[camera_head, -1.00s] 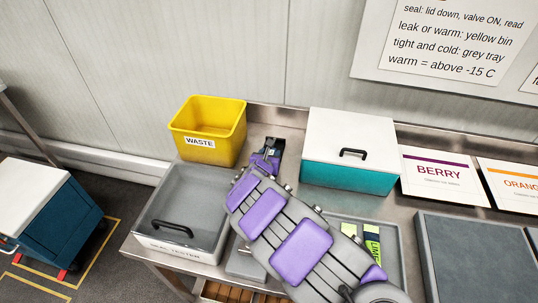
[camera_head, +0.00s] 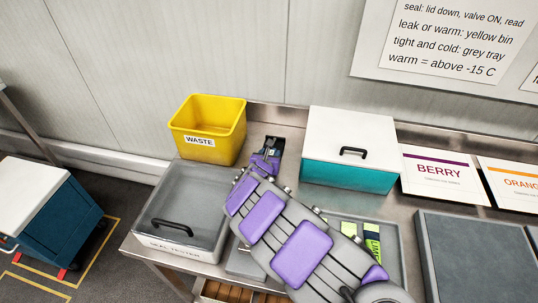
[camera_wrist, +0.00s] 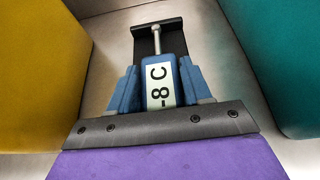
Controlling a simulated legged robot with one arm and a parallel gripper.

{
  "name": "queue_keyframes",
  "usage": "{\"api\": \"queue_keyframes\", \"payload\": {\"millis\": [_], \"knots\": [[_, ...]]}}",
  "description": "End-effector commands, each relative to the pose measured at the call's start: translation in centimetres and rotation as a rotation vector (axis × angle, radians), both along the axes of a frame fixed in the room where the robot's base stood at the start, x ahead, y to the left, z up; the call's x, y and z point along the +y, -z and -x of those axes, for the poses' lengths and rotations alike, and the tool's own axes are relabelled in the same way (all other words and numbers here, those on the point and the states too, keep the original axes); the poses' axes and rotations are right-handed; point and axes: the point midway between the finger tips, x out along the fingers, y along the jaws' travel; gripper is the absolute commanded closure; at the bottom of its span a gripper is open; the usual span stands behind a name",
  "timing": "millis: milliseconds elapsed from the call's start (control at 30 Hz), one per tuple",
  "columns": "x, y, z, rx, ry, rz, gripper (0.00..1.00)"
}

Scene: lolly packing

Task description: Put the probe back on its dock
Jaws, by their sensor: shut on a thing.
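My gripper (camera_wrist: 160,90) has blue fingers and is shut on the probe (camera_wrist: 158,85), a blue body with a white display reading "-8 C" and a metal rod at its far end. The dark dock (camera_wrist: 175,38) lies just beyond, and the rod reaches over it in the wrist view. I cannot tell whether the probe rests on the dock or hangs above it. In the head view, my gripper (camera_head: 264,163) is at the dock (camera_head: 273,146), between the yellow waste bin and the teal box; the probe is hard to make out there.
The yellow waste bin (camera_head: 207,128) stands left of my gripper and the teal box (camera_head: 345,180) with a white lid stands right, both close. The seal tester (camera_head: 185,210) is at front left. A grey tray (camera_head: 397,270) with lolly packs lies partly under my arm.

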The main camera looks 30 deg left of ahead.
Motion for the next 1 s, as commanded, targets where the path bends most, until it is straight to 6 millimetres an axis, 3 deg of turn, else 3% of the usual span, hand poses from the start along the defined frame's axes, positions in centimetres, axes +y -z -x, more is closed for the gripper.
{"api": "queue_keyframes", "payload": {"millis": [433,467,733,933,1000], "knots": [[0.04,0.12,0.02,0.000,-0.001,0.000,0.91],[0.04,0.12,0.02,0.000,-0.001,0.000,0.50],[0.05,0.13,0.01,0.000,-0.001,0.000,0.24],[0.05,0.15,0.02,0.000,-0.001,0.000,0.21],[0.05,0.15,0.02,0.000,-0.001,0.000,0.14]]}}
